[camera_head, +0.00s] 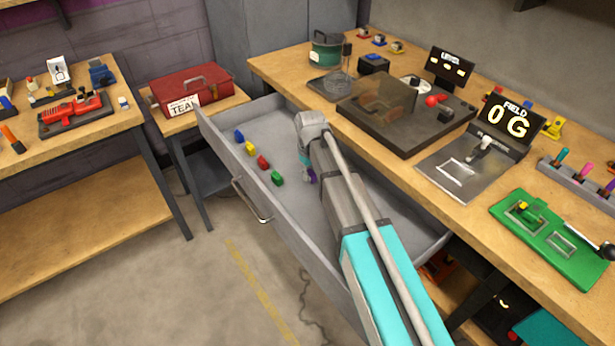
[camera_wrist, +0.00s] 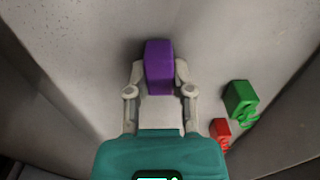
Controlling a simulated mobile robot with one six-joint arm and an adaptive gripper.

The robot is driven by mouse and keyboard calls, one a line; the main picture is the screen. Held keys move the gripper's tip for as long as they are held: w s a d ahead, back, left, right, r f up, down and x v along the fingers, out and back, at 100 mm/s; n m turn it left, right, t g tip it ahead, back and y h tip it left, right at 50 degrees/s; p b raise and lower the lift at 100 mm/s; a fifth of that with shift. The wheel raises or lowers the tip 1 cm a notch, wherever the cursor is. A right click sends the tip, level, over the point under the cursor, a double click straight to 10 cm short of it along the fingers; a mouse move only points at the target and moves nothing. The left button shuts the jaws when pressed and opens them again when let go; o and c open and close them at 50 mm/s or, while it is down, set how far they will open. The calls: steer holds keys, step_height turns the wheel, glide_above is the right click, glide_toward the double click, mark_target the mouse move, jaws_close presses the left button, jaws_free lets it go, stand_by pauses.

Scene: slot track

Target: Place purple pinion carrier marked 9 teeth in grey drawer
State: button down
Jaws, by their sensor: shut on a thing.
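The purple pinion carrier (camera_wrist: 158,65) is held between the fingers of my gripper (camera_wrist: 158,82) in the wrist view. Its tooth marking does not show. In the head view a bit of purple (camera_head: 311,176) shows beside my arm, low inside the open grey drawer (camera_head: 222,130). My gripper (camera_head: 308,172) is mostly hidden there by my arm. The carrier is over the drawer floor; I cannot tell whether it touches it.
In the drawer lie a blue piece (camera_head: 239,136), a yellow piece (camera_head: 250,148), a red piece (camera_head: 263,162) and a green piece (camera_head: 277,178), in a row near the front wall. The workbench (camera_head: 395,162) overhangs the drawer's back. A red TEA box (camera_head: 191,88) stands left.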

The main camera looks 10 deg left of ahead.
mark_target(310, 171)
steer(key=shift+f, duration=0.25)
steer(key=c, duration=0.5)
jaws_free()
steer(key=shift+r, duration=0.15)
step_height(310, 171, up, 12)
steer(key=p, duration=1.2)
stand_by(0.6)
